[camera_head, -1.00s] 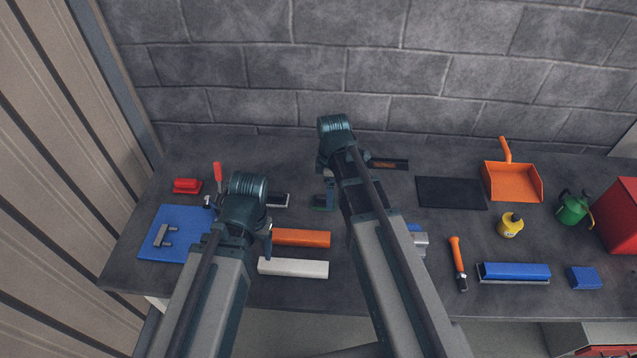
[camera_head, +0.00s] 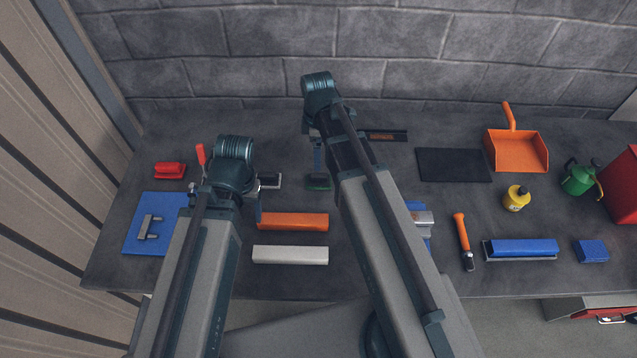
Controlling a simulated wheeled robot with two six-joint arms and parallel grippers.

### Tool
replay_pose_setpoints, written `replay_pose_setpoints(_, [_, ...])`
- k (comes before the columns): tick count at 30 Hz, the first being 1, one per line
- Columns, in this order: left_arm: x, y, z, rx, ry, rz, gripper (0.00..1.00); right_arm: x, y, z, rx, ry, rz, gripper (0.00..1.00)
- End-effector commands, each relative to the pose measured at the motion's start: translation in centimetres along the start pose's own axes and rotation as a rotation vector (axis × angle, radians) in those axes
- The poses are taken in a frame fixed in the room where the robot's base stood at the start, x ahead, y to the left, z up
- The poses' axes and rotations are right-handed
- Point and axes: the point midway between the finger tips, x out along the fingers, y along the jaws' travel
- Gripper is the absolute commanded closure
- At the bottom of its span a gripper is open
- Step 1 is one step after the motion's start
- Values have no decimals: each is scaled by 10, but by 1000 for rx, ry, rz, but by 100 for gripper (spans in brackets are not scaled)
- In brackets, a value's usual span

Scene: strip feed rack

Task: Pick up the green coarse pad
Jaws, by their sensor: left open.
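The green coarse pad (camera_head: 318,183) seems to be the small dark green block on the dark bench, just left of my right arm. Its upper part is partly covered. My left gripper (camera_head: 257,203) is open, mostly hidden under its own wrist, at the left end of the orange bar and left of the green pad. My right arm's end is above and behind the pad, and part of it hangs down close over the pad. I cannot tell if they touch. The right jaws are not clear.
A black and white block (camera_head: 270,181), an orange bar (camera_head: 293,222) and a white bar (camera_head: 290,254) lie nearby. A red block (camera_head: 170,170) and blue plate (camera_head: 143,238) are at left. A dark mat (camera_head: 454,165) and orange dustpan (camera_head: 516,152) are at right.

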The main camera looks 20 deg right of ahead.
Motion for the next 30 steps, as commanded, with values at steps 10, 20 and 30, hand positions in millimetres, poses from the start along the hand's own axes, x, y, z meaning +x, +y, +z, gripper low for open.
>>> replay_pose_setpoints(10, [56, 5, -3, -2, 0, 0, 31, 56, 0, 0, 0, 0, 0, 7])
replay_pose_setpoints(20, [61, 6, -4, -2, 0, 0, 31, 61, 0, 0, 0, 0, 0, 7])
replay_pose_setpoints(30, [96, 9, -6, -2, 0, 0, 31, 97, -3, 3, 0, 0, 0, 7])
